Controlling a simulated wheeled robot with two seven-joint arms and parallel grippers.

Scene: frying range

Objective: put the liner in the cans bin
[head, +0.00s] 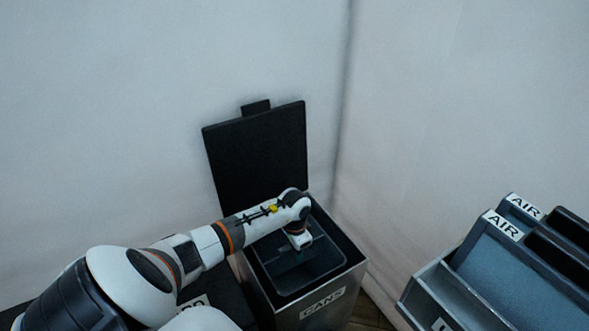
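The cans bin (332,309) is a grey metal box with a CANS label, and its black lid (257,155) stands open against the wall. A dark, round-cornered liner (312,281) shows inside the bin mouth, below the bin's rim. My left gripper (298,252) points down into the bin, over the liner. Its fingertips are dark and small against the liner, so I cannot tell whether they are open or shut, or whether they touch it. My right gripper is not in view.
A wall corner rises right behind the bin. At the right stand blue-grey containers (505,265) with AIR labels. Another dark bin (222,290) with a partly hidden label stands at the left, behind my arm. A narrow strip of floor (372,312) shows between the cans bin and the containers.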

